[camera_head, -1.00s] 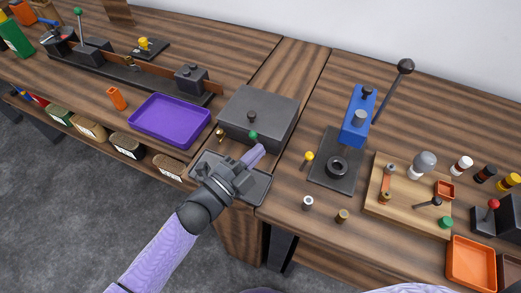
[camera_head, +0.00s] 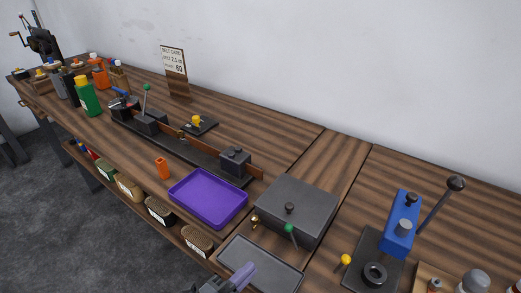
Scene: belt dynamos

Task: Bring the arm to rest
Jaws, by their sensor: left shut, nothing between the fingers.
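My left gripper (camera_head: 240,279) shows at the bottom edge of the head view, in front of the shallow grey tray (camera_head: 290,279). Only its purple fingers and a bit of its dark body are in the picture; the rest of the arm is cut off. The fingers are shut with nothing between them. The fingertips overlap the near part of the tray in the picture; I cannot tell whether they touch it. My right gripper is not in view.
Behind the tray stands a dark grey lidded box (camera_head: 294,208) with a green-tipped lever. A purple tray (camera_head: 207,197) lies to its left, and a blue press (camera_head: 401,226) stands to its right. Bottles (camera_head: 87,98) and a belt card sign (camera_head: 174,63) stand farther left. Bare wood shows along the back.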

